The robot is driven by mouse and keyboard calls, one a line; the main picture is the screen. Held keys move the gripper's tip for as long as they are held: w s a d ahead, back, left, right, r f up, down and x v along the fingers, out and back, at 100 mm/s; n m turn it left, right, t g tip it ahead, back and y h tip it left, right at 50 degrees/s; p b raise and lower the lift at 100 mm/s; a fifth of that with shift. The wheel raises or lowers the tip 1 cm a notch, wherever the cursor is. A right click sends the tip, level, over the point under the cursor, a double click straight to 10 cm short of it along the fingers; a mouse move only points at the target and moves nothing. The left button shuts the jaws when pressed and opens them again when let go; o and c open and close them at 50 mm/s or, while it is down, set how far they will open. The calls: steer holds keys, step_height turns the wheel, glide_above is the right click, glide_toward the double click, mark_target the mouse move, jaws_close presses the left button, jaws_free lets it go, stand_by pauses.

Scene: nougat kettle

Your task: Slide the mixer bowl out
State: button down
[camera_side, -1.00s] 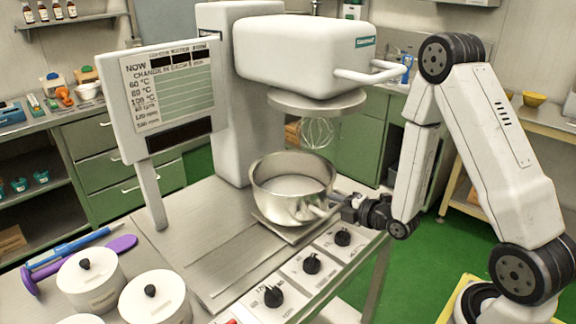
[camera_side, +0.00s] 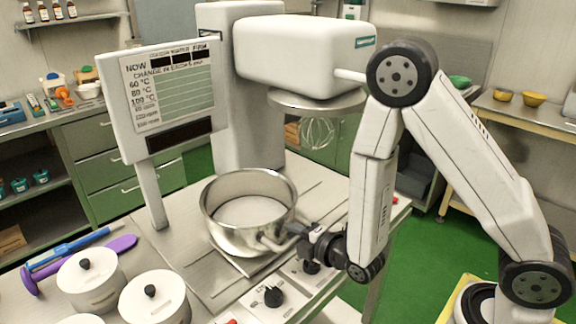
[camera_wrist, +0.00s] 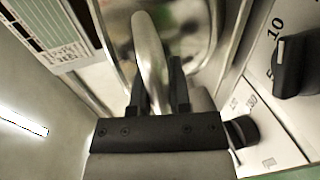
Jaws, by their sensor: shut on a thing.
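The steel mixer bowl (camera_side: 248,212) holds a pale content and sits upright on a plate on the steel bench, forward and left of the mixer head (camera_side: 305,58). The wire whisk (camera_side: 318,132) hangs from the head, behind and to the right of the bowl. My gripper (camera_side: 297,236) is at the bowl's front right, shut on the bowl's handle (camera_side: 272,243). In the wrist view the curved handle (camera_wrist: 150,60) passes between the two dark fingers of my gripper (camera_wrist: 160,88). The bowl's wall fills the top of that view.
Control knobs (camera_side: 273,296) line the bench's front edge, close below my gripper. White lidded pots (camera_side: 92,280), a purple tool (camera_side: 118,246) and a blue tool (camera_side: 70,246) lie at the left. A sign panel (camera_side: 172,97) stands behind left. The bench left of the bowl is clear.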

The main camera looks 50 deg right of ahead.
steer(key=shift+a, duration=1.05)
steer(key=c, duration=0.8)
jaws_free()
steer(key=shift+c, duration=0.2)
steer(key=shift+d, duration=0.2)
